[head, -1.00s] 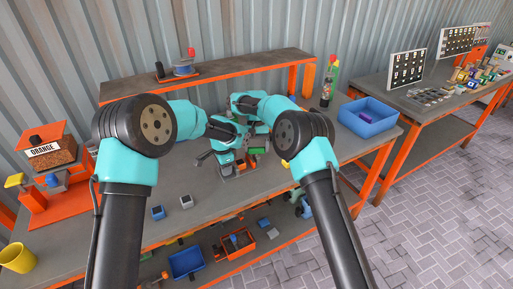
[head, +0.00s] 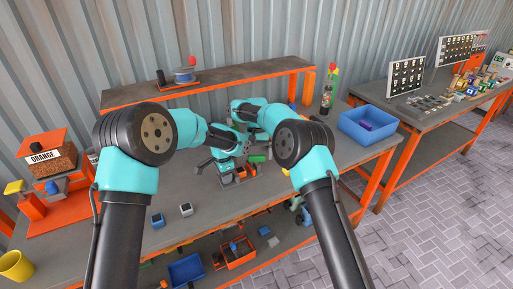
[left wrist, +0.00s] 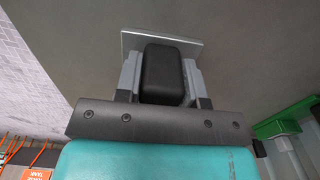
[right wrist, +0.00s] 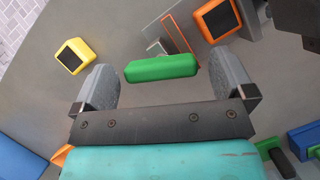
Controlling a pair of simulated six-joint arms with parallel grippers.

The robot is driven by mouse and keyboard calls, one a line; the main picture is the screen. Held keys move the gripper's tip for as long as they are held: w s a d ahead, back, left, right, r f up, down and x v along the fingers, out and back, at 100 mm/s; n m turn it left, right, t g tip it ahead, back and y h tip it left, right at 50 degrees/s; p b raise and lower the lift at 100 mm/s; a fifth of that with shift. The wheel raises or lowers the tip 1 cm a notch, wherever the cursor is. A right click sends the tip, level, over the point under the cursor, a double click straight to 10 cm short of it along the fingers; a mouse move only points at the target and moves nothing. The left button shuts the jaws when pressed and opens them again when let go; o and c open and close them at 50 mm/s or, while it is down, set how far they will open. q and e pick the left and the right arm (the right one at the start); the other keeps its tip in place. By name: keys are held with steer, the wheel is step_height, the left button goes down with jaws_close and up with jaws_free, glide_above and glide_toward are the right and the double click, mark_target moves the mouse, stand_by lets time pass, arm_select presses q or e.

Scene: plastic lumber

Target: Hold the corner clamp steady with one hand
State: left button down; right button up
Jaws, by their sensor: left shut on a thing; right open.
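My left gripper (left wrist: 160,80) is shut on a black, rounded block with a flat grey plate beyond it. I take this to be the corner clamp (left wrist: 162,62), though its full shape is hidden. In the head view my left gripper (head: 226,176) is low over the middle of the bench. My right gripper (right wrist: 165,85) is open. A green bar (right wrist: 160,68) lies between and beyond its fingertips, with no clear contact. The green part also shows in the head view (head: 257,158), beside the hands. My arms hide much of this work area.
A blue bin (head: 368,125) stands at the bench's right end, near a bottle (head: 327,98). A raised shelf (head: 215,82) runs along the back. Two small blocks (head: 158,220) (head: 186,209) lie near the front edge, where the bench is mostly clear. An orange stand (head: 50,205) is at left.

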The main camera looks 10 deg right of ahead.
steer(key=v, duration=0.7)
stand_by(0.3)
steer(key=shift+r, duration=0.1)
arm_select(q)
steer(key=c, duration=0.6)
jaws_free()
steer(key=shift+c, duration=0.2)
steer(key=shift+r, duration=3.75)
